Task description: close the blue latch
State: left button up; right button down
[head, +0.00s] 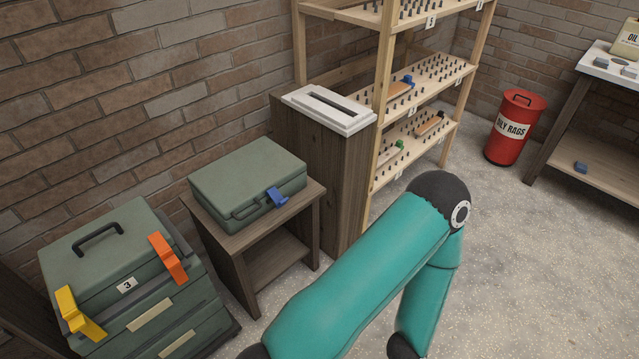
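The blue latch (277,196) is on the front right of a grey-green case (247,181). The case's lid is down, and the case lies on a small wooden side table (243,235). The latch appears to stick out from the case front, tilted; its exact position is hard to tell at this size. My teal arm crosses the lower middle of the head view, right of the table. Neither gripper shows in the view.
A stacked green toolbox (135,275) with orange (168,258) and yellow (80,315) latches stands left of the table. A dark wooden pedestal (320,165) and a pegged shelf (425,85) stand behind right. A red bin (515,128) is farther off. Speckled floor at right is clear.

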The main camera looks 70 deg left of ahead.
aim_at(277, 197)
jog(key=z, duration=0.15)
jog(key=i, duration=0.85)
jog(key=u, duration=1.95)
jog(key=i, duration=0.2)
jog(key=u, duration=1.8)
jog(key=k, duration=0.65)
jog(key=u, duration=0.4)
jog(key=i, duration=1.4)
jog(key=z, duration=0.1)
